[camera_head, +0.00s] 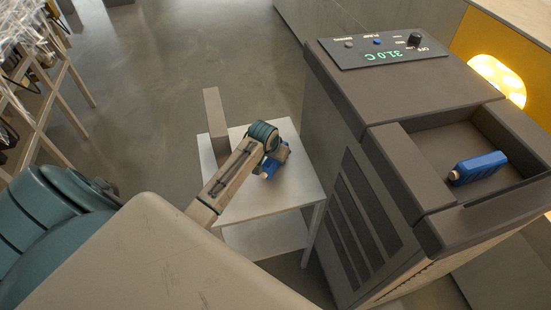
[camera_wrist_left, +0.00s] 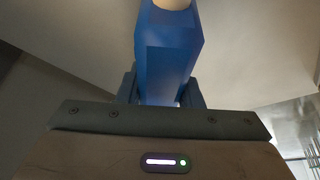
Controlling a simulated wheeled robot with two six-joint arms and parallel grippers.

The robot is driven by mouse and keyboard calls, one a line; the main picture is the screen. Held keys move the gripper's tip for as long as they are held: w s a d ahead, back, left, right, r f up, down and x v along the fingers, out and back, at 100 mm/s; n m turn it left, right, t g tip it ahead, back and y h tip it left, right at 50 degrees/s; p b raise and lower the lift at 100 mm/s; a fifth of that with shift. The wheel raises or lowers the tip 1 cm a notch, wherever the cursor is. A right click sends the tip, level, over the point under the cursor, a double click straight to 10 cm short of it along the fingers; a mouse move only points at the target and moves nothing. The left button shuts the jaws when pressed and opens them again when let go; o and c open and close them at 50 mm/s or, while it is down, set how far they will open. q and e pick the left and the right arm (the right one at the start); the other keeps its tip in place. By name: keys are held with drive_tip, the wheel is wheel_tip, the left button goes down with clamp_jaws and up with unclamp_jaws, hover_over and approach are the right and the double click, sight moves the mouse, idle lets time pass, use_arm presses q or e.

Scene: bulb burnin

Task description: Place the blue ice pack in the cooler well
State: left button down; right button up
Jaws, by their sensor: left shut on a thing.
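My left gripper (camera_head: 274,163) is shut on a blue ice pack (camera_head: 269,171) over the small white table. In the left wrist view, this blue pack (camera_wrist_left: 168,50) sticks out from between the fingers, its pale cap at the top edge. In the head view my gripper hides part of it; I cannot tell whether it touches the table. A second blue ice pack (camera_head: 480,167) with a pale cap lies in the recessed well (camera_head: 452,146) on top of the grey cooler, toward its right side. My right gripper is in neither view.
The small white two-tier table (camera_head: 240,205) stands left of the cooler (camera_head: 400,88), with an upright brown post or panel (camera_head: 214,120) at its back left. The cooler's panel (camera_head: 383,50) shows green digits. A wooden rack is at the far left. The well's left part is clear.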

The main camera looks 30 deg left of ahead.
use_arm(q)
drive_tip(key=shift+r, duration=0.1)
drive_tip(key=shift+r+b, duration=0.35)
drive_tip(key=shift+r, duration=0.25)
wheel_tip(320, 180, up, 2)
drive_tip(key=shift+s+r+b, duration=0.1)
drive_tip(key=shift+b, duration=0.35)
drive_tip(key=s+d+b, duration=0.1)
drive_tip(key=s+d, duration=0.1)
drive_tip(key=s, duration=0.2)
drive_tip(key=s+d, duration=0.2)
drive_tip(key=s, duration=0.2)
drive_tip(key=s+d+r+b, duration=0.1)
drive_tip(key=s+d, duration=0.2)
drive_tip(key=s, duration=0.2)
drive_tip(key=shift+r+b, duration=0.1)
drive_tip(key=shift+b, duration=0.25)
drive_tip(key=shift+s+d+r, duration=0.1)
drive_tip(key=shift+s+d, duration=0.15)
drive_tip(key=shift+s, duration=0.25)
